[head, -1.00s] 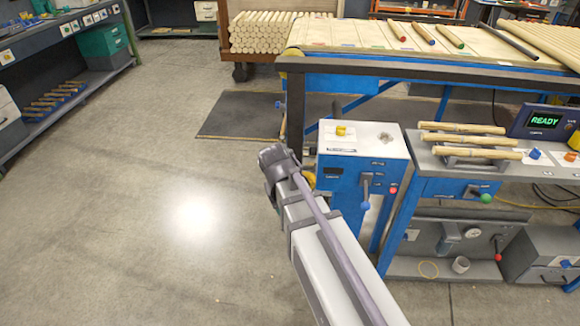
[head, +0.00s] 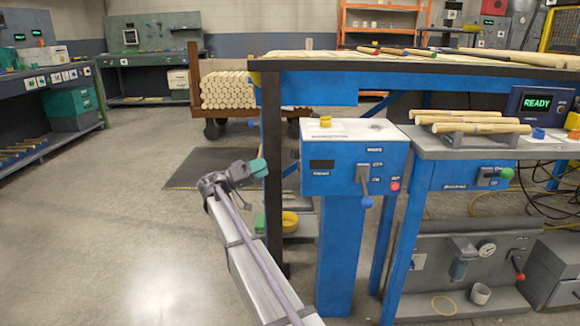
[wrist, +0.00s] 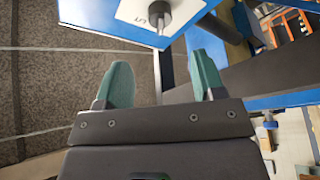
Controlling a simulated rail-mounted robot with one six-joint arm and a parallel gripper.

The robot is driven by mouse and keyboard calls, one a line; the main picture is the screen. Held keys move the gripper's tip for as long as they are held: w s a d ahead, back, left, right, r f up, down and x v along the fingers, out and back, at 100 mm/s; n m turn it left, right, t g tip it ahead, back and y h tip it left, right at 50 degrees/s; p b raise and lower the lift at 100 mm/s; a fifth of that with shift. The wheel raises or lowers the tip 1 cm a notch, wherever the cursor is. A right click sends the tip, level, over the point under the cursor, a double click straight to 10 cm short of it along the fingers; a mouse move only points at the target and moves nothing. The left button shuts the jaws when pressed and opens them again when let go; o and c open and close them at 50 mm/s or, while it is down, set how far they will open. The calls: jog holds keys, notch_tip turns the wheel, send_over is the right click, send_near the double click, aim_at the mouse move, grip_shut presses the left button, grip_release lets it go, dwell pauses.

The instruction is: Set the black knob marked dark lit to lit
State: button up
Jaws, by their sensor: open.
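In the wrist view my gripper (wrist: 162,80) is open and nothing is between the fingers. A grey round knob or post (wrist: 159,15) on a white plate (wrist: 182,12) shows beyond the fingers. I cannot read a dark or lit mark on it. No black knob with that marking can be made out in either view.
A grey bench (head: 440,150) with turned wood pieces (head: 470,127) and a READY display (head: 538,103) stands at the right. A dark-edged table (head: 400,68) runs behind the pedestal. A wood stack (head: 228,90) sits farther back.

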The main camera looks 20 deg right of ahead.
aim_at(295, 154)
jog(key=p+x, duration=0.2)
jog(key=x, duration=0.8)
jog(key=shift+d+r+p, duration=0.1)
jog(key=shift+d+p, duration=0.1)
jog(key=shift+p, duration=0.15)
jog(key=shift+c, duration=0.3)
jog(key=c, duration=0.9)
jog(key=shift+o, duration=0.2)
